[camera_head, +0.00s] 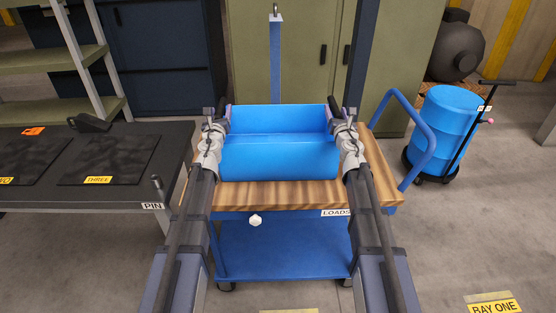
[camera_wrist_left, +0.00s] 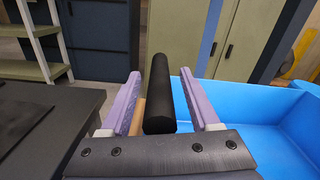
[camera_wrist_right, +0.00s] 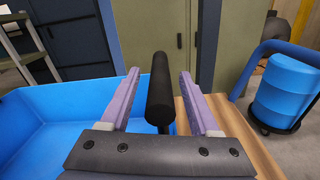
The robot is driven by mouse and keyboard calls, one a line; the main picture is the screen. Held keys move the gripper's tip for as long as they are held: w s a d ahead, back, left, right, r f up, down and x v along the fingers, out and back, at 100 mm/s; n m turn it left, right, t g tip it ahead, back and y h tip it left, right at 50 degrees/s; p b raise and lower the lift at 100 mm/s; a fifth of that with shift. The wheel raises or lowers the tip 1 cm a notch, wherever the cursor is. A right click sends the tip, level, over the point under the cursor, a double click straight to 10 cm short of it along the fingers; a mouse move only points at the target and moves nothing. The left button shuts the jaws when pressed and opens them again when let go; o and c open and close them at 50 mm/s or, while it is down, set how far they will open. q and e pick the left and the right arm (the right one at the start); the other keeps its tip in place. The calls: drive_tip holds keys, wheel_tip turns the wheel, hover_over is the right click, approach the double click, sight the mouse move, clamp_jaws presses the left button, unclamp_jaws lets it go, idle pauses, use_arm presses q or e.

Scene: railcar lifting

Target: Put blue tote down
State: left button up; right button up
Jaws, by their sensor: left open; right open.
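The blue tote (camera_head: 280,158) sits on the wooden top of the blue cart (camera_head: 285,194), upright and empty as far as I can see. My left gripper (camera_head: 222,118) is at the tote's left side; in the left wrist view its purple fingers (camera_wrist_left: 168,105) stand open on either side of a black bar handle (camera_wrist_left: 159,95). My right gripper (camera_head: 338,118) is at the tote's right side; in the right wrist view its fingers (camera_wrist_right: 159,105) are open around another black handle (camera_wrist_right: 160,92).
A dark table (camera_head: 130,137) with mats and a PIN label stands at the left. A blue drum (camera_head: 442,125) on a dolly stands at the right, past the cart's blue push handle (camera_head: 422,150). Green cabinets (camera_head: 300,50) stand behind.

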use_arm(q)
drive_tip(key=s, duration=1.1)
drive_tip(key=shift+s+d, duration=0.25)
drive_tip(key=shift+s, duration=0.05)
use_arm(e)
drive_tip(key=s, duration=1.2)
drive_tip(key=shift+d, duration=0.25)
